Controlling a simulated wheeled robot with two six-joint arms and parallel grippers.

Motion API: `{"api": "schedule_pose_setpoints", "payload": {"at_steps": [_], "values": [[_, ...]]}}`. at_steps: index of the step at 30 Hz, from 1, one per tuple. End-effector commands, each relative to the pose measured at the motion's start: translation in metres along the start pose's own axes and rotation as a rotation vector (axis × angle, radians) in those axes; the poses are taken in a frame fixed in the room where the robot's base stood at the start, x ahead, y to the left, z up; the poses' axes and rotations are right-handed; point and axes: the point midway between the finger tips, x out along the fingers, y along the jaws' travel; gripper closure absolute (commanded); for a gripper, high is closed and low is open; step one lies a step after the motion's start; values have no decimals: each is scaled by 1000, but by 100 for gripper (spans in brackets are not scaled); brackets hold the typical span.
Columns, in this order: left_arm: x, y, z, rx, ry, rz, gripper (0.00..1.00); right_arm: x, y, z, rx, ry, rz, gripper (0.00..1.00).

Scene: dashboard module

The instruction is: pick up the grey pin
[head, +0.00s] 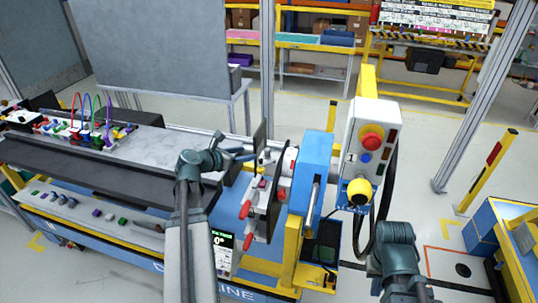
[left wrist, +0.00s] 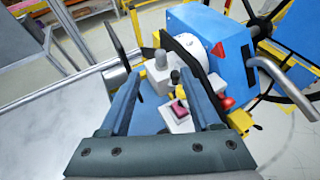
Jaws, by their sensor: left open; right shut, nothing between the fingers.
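My left gripper (head: 236,156) reaches right, toward the upright fixture beside the blue machine. In the left wrist view its two fingers (left wrist: 164,95) are spread apart with nothing held between them. A short grey cylinder (left wrist: 160,61), which looks like the grey pin, stands upright beyond the fingertips, apart from them. Near it are a small yellow-and-black piece (left wrist: 176,77) and a magenta block (left wrist: 179,109) on a white holder. In the head view the pin is too small to tell for certain. My right arm shows at the lower right; its fingers do not show.
The blue machine (head: 311,160) stands right of the fixture, with a control box (head: 366,140) beside it. Coloured arches (head: 88,115) and small parts lie on the bench at left. A grey panel (head: 150,45) stands behind.

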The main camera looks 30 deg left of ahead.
Motion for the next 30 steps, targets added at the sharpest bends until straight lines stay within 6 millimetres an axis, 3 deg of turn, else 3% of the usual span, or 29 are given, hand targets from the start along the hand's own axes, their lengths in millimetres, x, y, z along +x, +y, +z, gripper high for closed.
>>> {"api": "schedule_pose_setpoints", "payload": {"at_steps": [3,9,23,30], "values": [[27,1,-3,3,0,-4,36,13,-1,-1,0,0,0,100],[60,1,-2,2,0,-4,36,25,-2,-2,1,0,0,100],[79,0,-1,2,1,-2,36,31,-3,-2,1,0,0,100],[111,1,-2,3,0,-3,36,44,-4,-3,1,0,0,100]]}}
